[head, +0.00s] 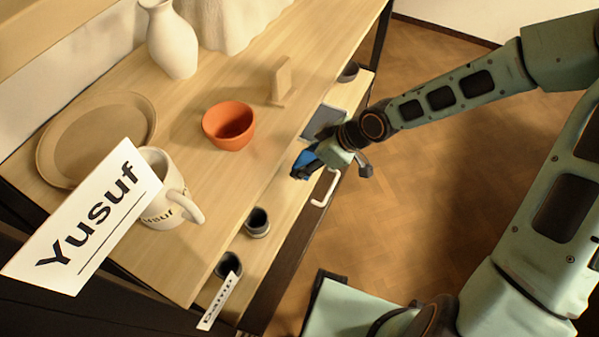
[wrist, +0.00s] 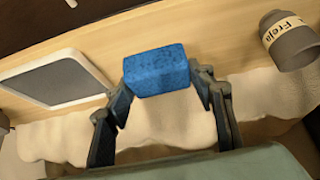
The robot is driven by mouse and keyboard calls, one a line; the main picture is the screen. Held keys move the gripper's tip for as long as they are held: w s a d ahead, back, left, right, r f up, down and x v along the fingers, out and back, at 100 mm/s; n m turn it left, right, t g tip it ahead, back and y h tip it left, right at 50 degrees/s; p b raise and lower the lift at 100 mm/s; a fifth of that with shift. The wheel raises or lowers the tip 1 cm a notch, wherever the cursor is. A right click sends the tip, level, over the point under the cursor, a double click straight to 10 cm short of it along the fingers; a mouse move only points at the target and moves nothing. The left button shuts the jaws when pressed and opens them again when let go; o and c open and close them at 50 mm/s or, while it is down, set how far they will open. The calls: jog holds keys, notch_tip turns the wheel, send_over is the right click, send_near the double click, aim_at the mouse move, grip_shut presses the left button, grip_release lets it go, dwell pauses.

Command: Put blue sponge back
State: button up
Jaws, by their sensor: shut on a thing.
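The blue sponge (head: 303,164) is between the fingers of my gripper (head: 313,161), out over the lower shelf's outer edge in the head view. In the wrist view the sponge (wrist: 156,75) fills the space between the two fingertips of my gripper (wrist: 162,84), which are shut on its sides. The same tray shows partly in the head view (head: 322,121), just above my gripper.
The upper shelf (head: 225,185) holds an orange bowl (head: 229,126), a Yusuf mug (head: 165,190), a plate (head: 95,140), a vase (head: 172,40) and a small wooden stand (head: 282,85). Dark cups (head: 257,222) stand on the lower shelf. A Freja cup (wrist: 292,42) is at right in the wrist view.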

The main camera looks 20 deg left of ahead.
aim_at(305, 159)
jog(key=shift+w+b+x, duration=0.1)
jog(key=shift+b+x, duration=0.15)
jog(key=shift+x, duration=0.5)
jog(key=shift+w+b+x, duration=0.15)
jog(key=shift+b+x, duration=0.05)
jog(key=shift+x, duration=0.55)
jog(key=shift+a+f+b, duration=0.15)
jog(key=shift+f+b, duration=0.6)
jog(key=shift+f, duration=0.7)
jog(key=shift+f, duration=0.2)
jog(key=o, duration=1)
jog(key=shift+r, duration=0.1)
